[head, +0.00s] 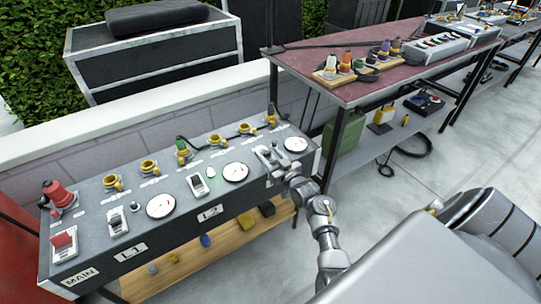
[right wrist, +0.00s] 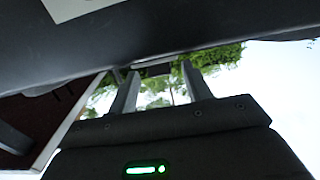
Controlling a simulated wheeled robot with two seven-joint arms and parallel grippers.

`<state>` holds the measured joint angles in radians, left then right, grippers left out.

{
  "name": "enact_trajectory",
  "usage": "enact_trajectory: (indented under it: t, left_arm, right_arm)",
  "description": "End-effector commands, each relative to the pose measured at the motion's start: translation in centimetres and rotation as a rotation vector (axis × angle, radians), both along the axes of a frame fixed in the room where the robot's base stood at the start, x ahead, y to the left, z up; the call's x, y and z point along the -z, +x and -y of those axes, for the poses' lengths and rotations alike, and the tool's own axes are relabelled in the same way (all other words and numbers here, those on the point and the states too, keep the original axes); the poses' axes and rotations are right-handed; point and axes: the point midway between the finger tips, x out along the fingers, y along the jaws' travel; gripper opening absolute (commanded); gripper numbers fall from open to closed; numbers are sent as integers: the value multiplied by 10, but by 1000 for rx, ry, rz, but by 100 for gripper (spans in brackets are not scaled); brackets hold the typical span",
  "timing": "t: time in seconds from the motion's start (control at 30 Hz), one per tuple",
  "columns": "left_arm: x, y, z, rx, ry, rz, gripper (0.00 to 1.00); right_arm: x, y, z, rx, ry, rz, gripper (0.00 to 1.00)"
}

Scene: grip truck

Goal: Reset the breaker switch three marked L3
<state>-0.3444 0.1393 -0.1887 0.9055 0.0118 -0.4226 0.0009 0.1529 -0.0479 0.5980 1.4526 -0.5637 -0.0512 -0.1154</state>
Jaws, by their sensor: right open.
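The grey breaker panel (head: 135,210) has labels MAIN, L1 and L2 on its front. The third breaker switch (head: 266,154) is the rightmost one, left of the right-hand dial; its label is hidden behind my right arm. My right gripper (head: 279,170) is at the panel's front edge, just in front of that switch and partly covering it. I cannot tell from the head view whether it touches. In the right wrist view, my right gripper's two fingers (right wrist: 158,72) are apart, with a small dark part near their tips. My left gripper is not in view.
The main switch (head: 63,240), the L1 switch (head: 118,221) and the L2 switch (head: 197,183) stand left along the panel. Round white dials sit between them. Yellow sockets line the back. A red-topped table (head: 370,82) with connectors stands behind, to the right.

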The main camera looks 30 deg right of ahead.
Motion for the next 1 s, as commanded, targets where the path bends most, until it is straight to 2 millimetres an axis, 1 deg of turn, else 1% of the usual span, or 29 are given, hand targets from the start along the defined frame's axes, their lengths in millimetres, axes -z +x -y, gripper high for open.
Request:
enact_trajectory:
  t: [0.03, 0.2, 0.47, 0.57, 0.8, 0.83, 0.87, 1.0]
  left_arm:
    - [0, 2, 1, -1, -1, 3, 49]
    - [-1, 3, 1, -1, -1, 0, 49]
    - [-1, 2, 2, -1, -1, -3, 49]
    - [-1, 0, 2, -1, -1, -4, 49]
    - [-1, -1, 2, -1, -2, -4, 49]
    - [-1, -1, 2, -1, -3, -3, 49]
    - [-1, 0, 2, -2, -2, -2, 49]
    - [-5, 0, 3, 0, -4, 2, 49]
  right_arm:
    - [0, 6, 1, 1, 1, 1, 49]
    - [0, 16, 1, 1, -1, 0, 49]
    - [0, 16, 1, 2, -1, -1, 49]
    - [0, 16, 1, 2, -1, -1, 39]
    - [0, 16, 2, 2, -1, -1, 7]
    - [0, 16, 2, 2, -1, -1, 4]
    - [0, 16, 5, 2, -2, -1, 4]
    - [-2, 16, 3, 3, -1, -9, 4]
